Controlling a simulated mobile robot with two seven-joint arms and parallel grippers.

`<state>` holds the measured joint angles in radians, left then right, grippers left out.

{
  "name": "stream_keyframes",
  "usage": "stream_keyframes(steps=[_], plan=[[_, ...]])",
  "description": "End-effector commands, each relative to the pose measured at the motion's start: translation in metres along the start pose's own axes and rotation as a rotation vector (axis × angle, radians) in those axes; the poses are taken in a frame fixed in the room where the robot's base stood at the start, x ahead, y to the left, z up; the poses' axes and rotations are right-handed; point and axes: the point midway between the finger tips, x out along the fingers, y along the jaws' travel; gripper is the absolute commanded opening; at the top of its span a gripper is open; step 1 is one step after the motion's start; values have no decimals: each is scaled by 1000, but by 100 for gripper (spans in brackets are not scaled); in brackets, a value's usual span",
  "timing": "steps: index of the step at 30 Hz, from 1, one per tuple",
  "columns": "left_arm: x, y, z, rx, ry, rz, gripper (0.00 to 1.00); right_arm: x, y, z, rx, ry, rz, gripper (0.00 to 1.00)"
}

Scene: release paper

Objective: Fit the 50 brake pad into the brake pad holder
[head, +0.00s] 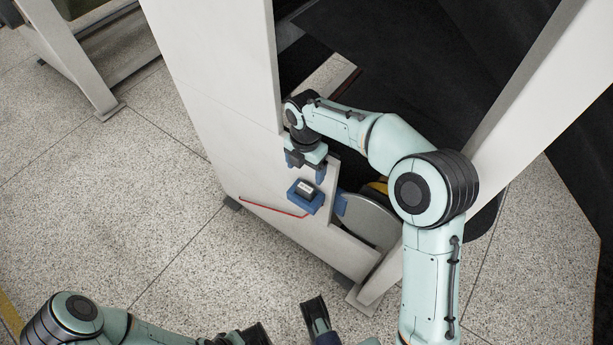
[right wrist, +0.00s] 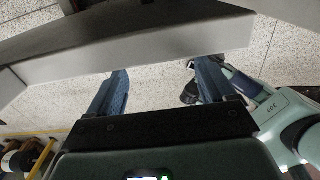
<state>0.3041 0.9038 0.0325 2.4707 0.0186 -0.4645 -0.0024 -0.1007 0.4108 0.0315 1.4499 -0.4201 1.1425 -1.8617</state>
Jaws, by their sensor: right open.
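A small dark block with a light top face, which looks like the brake pad (head: 305,189), sits in or on a blue bracket (head: 315,206) at the white machine panel, and I take the bracket for the holder. How fully the pad is seated cannot be told. My right gripper (head: 306,170) is open just above the pad, with its blue fingers apart. In the right wrist view the right gripper (right wrist: 160,77) shows nothing between its fingers; the pad is not visible there. My left gripper (head: 290,325) is partly cut off at the bottom edge, and its jaw state is unclear.
The white machine panel (head: 225,105) stands left of my right arm, with a red line (head: 262,208) low on it. A grey disc (head: 370,218) sits right of the bracket. A pale beam (right wrist: 130,52) crosses beyond my right fingers. Open speckled floor (head: 150,215) lies left.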

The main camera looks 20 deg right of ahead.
Motion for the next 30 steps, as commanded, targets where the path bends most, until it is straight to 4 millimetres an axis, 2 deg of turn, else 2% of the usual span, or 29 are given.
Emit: stream_keyframes(steps=[1, 3, 7, 26, 30], plan=[[-4, 2, 5, 1, -14, 1, 0, -13, 1, 0, 0, -2, 4, 83], [-7, 3, 10, 2, -28, 1, 0, -24, 0, 0, 0, -2, 3, 83], [-10, 4, 16, 4, -44, 1, 0, -36, 0, 0, 0, -1, 3, 83], [-11, 4, 18, 4, -50, 2, 0, -41, 0, 0, 1, -2, 3, 83], [-21, 6, 20, 4, -55, 1, 0, -54, 0, 0, 1, -4, 6, 83]])
